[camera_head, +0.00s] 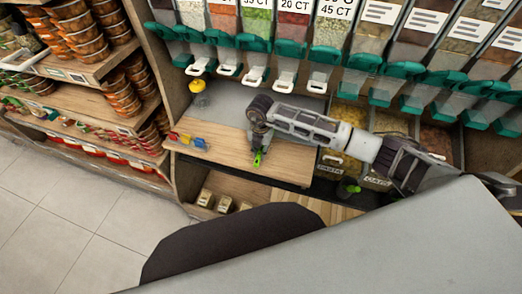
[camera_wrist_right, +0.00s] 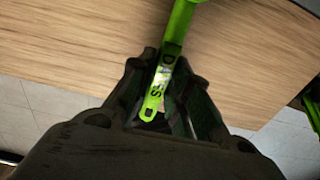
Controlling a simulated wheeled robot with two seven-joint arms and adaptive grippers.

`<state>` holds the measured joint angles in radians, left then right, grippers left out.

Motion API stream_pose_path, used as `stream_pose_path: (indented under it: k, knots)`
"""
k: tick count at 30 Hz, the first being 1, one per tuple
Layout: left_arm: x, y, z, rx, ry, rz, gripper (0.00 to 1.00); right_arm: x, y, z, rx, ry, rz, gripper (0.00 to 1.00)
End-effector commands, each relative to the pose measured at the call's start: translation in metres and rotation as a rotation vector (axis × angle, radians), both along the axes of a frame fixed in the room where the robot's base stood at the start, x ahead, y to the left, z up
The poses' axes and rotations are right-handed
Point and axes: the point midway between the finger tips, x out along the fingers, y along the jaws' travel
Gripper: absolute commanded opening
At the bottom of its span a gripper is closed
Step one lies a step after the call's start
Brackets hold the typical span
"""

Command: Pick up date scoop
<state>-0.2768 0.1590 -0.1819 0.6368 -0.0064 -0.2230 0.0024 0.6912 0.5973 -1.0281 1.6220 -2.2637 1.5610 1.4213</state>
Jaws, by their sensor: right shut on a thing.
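The date scoop is bright green, with "DATES" lettered on its handle (camera_wrist_right: 163,85) in the right wrist view. In the head view a small green part of the scoop (camera_head: 257,160) shows below my right gripper (camera_head: 260,146). My right gripper (camera_wrist_right: 165,100) is shut on the handle, with a dark finger on each side of it. The scoop's head runs out of the top of the wrist view. The gripper is over the wooden counter (camera_head: 215,150); I cannot tell whether the scoop touches it. My left gripper is not in view.
Another green scoop (camera_head: 350,188) is by the labelled bins to the right. Red, yellow and blue small items (camera_head: 187,140) lie at the counter's left. A yellow item (camera_head: 197,86) is behind them. Dispensers with green spouts (camera_head: 290,52) line the back. Shelves of jars (camera_head: 80,45) stand left.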

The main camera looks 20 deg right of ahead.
Motion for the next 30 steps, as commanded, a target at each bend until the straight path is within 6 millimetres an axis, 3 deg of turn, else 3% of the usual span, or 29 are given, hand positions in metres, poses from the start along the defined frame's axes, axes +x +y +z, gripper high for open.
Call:
stream_pose_path:
  k: [10,18,30]
  knots:
    - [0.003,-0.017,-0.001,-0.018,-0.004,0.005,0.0,0.001,0.0,0.047,0.001,-0.003,0.0,0.0]
    - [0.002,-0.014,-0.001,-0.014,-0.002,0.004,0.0,0.001,0.0,0.081,0.001,-0.001,0.001,0.0]
    - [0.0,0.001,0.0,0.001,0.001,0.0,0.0,0.0,0.0,0.091,0.0,0.0,0.0,0.0]
